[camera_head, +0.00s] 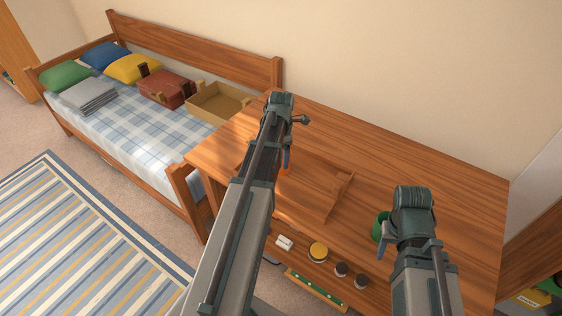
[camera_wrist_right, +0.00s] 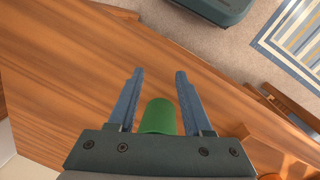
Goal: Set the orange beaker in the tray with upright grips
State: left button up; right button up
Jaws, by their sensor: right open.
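A wooden tray (camera_head: 318,207) lies on the table, with a raised end on its right; its left part is hidden behind my left arm. A small bit of orange, perhaps the orange beaker (camera_head: 284,171), shows just under the blue finger of my left gripper (camera_head: 287,159); most of it is hidden, and I cannot tell whether it is held. My right gripper (camera_wrist_right: 159,74) is open, with a green beaker (camera_wrist_right: 159,117) between the bases of its fingers in the right wrist view. In the head view the green beaker (camera_head: 379,227) stands left of my right wrist.
A red-brown box with dark uprights (camera_head: 165,90) and a tan box (camera_head: 217,103) lie on the bed. The table's back right is clear.

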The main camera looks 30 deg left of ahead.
pick_arm(q)
jog(key=shift+f, duration=0.15)
pick_arm(e)
jog(key=shift+f, duration=0.15)
pick_arm(q)
jog(key=o, duration=1.5)
notch_tip(320, 180, up, 12)
jog(key=p, duration=1.2)
jog(key=shift+d, duration=0.1)
pick_arm(e)
notch_tip(320, 180, up, 12)
jog(key=shift+r, duration=0.2)
